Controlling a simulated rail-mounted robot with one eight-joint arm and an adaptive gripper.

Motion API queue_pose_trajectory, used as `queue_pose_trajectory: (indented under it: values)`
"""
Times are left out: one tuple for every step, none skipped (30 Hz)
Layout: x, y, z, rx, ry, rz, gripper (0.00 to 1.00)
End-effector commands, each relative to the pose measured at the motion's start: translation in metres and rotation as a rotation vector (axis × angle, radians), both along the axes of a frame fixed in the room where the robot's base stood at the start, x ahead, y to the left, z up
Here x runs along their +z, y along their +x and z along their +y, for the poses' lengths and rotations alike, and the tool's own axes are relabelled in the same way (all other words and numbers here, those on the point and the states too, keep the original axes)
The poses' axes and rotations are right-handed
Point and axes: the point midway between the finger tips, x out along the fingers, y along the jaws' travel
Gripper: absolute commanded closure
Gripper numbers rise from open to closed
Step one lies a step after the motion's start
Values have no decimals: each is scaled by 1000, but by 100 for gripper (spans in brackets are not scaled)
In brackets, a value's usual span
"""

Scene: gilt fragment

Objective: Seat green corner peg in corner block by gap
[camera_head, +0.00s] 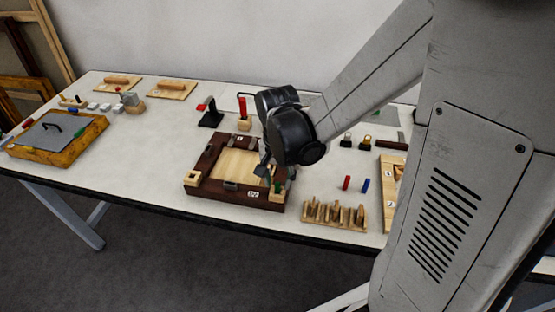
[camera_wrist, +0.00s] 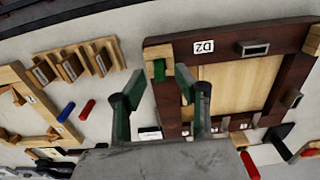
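The green corner peg (camera_wrist: 159,70) stands in the pale wooden corner block (camera_wrist: 156,54) at one corner of the dark wooden frame (camera_wrist: 220,47). Only its green top shows, so its depth is unclear. In the head view, the green peg (camera_head: 278,187) is at the frame's front right corner, partly behind my gripper (camera_head: 268,178). In the wrist view, my gripper (camera_wrist: 160,82) has its two dark green-sided fingers spread apart. The peg appears between the fingertips in the picture, with visible space on both sides. No contact shows.
A rack of wooden pieces (camera_head: 335,215), a red peg (camera_head: 346,183) and a blue peg (camera_head: 365,185) lie right of the frame. A black stand (camera_head: 211,118) and a red-handled tool (camera_head: 243,110) stand behind it.

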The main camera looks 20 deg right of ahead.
Motion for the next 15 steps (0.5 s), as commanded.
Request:
queue_pose_trajectory:
  values:
    - [9, -1, 0, 0, 0, 0, 70]
    - [13, -1, 0, 0, 0, 0, 70]
    - [20, -1, 0, 0, 0, 0, 70]
    - [24, 0, 0, 0, 0, 0, 70]
    - [29, -1, 0, 0, 0, 0, 70]
    - [36, -1, 0, 0, 0, 0, 70]
    - [40, -1, 0, 0, 0, 0, 70]
    - [45, -1, 0, 0, 0, 0, 70]
    - [52, 0, 0, 0, 0, 0, 70]
    - [57, 0, 0, 0, 0, 0, 70]
    - [61, -1, 0, 0, 0, 0, 70]
    - [67, -1, 0, 0, 0, 0, 70]
    - [71, -1, 0, 0, 0, 0, 70]
    - [75, -1, 0, 0, 0, 0, 70]
    - [80, 0, 0, 0, 0, 0, 70]
